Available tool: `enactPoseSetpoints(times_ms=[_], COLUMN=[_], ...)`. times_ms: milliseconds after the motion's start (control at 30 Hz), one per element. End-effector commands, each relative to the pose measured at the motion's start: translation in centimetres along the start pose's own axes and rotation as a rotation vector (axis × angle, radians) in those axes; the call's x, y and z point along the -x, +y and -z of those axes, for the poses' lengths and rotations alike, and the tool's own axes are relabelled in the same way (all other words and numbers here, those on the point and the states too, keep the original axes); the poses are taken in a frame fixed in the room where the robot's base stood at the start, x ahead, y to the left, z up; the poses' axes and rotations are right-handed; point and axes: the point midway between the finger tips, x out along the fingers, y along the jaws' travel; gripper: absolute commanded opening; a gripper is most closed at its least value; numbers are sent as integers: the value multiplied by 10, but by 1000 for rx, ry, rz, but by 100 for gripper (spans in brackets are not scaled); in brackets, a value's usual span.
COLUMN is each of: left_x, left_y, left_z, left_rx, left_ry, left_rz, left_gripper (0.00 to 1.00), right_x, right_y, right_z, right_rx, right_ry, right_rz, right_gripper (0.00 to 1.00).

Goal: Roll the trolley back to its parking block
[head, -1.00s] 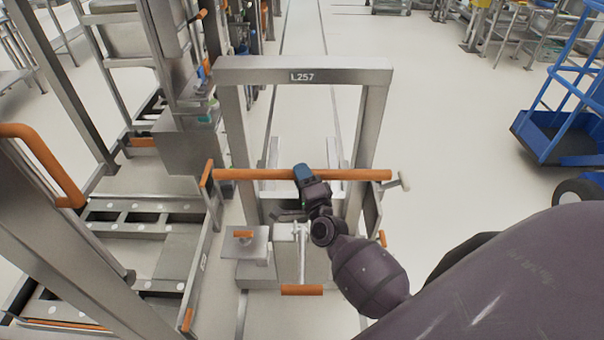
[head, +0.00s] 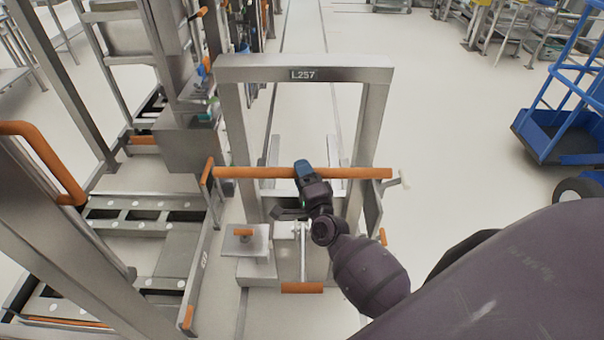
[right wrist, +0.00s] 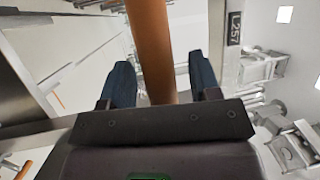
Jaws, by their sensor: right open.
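The trolley is a grey metal frame (head: 300,70) labelled L257, standing upright in the middle of the head view. An orange handle bar (head: 245,173) runs across it. My right gripper (head: 303,168) is at the middle of this bar. In the right wrist view, the orange bar (right wrist: 152,50) passes between the two blue fingertips of my right gripper (right wrist: 158,85). The fingers are apart, with a gap on each side of the bar. My left gripper is not in view. I cannot tell which part is the parking block.
A metal rack with orange handles (head: 45,150) stands close on the left. A blue wheeled cart (head: 560,130) stands at the right. Floor rails (head: 305,30) run away behind the trolley. Open pale floor (head: 460,130) lies between the trolley and the blue cart.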

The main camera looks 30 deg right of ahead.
Motion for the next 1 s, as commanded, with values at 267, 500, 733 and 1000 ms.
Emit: enactPoseSetpoints(times_ms=[267, 500, 733, 1000], left_x=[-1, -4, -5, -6], left_y=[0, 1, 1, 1], left_z=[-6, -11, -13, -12], left_rx=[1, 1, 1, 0], left_ry=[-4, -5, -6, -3], left_rz=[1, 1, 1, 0], left_gripper=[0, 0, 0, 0], right_x=[38, 79, 102, 106], right_y=[2, 2, 1, 0], right_z=[0, 0, 0, 0], right_rx=[0, 0, 0, -1], right_ry=[1, -1, 0, 0], right_rz=[-3, -2, -1, 0], right_gripper=[57, 57, 57, 57])
